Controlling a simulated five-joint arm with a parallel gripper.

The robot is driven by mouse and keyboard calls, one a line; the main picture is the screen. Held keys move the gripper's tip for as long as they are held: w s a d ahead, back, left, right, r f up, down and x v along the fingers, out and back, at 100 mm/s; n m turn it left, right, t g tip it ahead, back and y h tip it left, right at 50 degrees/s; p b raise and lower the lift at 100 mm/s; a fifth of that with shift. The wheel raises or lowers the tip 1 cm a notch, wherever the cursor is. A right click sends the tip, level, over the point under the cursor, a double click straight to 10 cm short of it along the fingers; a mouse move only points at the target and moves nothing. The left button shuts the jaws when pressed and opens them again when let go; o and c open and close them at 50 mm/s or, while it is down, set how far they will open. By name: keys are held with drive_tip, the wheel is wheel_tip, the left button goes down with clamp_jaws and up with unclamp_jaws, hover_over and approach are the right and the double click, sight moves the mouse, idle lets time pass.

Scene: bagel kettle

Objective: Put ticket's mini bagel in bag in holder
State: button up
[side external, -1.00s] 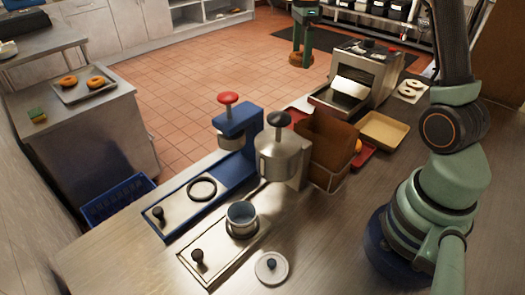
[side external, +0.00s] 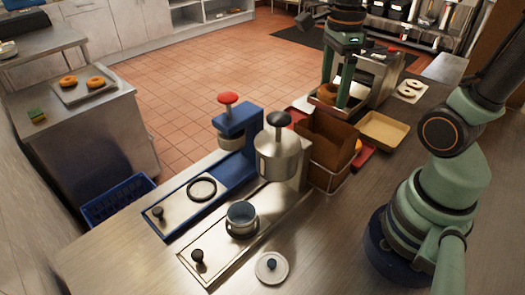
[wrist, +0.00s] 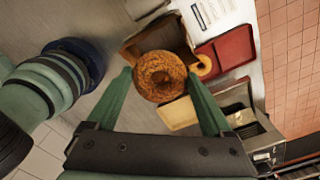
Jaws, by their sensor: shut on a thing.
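My gripper (side external: 336,97) is shut on a browned, seeded-looking bagel (side external: 328,93), held in the air behind the bag in the side view. In the wrist view the bagel (wrist: 160,76) sits between the two green fingers (wrist: 160,88). The open brown paper bag (side external: 327,140) stands in a wire holder (side external: 328,182) on the counter. In the wrist view the bag (wrist: 150,40) is partly hidden behind the bagel. A white printed sheet (wrist: 208,12), perhaps the ticket, lies near the bag; its text is unreadable.
A tan tray (side external: 385,130) lies right of the bag. A metal toaster-like machine (side external: 378,75) stands behind. A metal pot press (side external: 276,155) stands close left of the bag.

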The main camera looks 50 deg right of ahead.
wheel_tip(320, 180, down, 6)
drive_tip(key=shift+f, duration=0.2)
idle(0.5)
idle(1.1)
drive_tip(key=o, duration=1.1)
drive_tip(key=shift+r, duration=0.1)
wheel_tip(320, 180, up, 7)
idle(0.5)
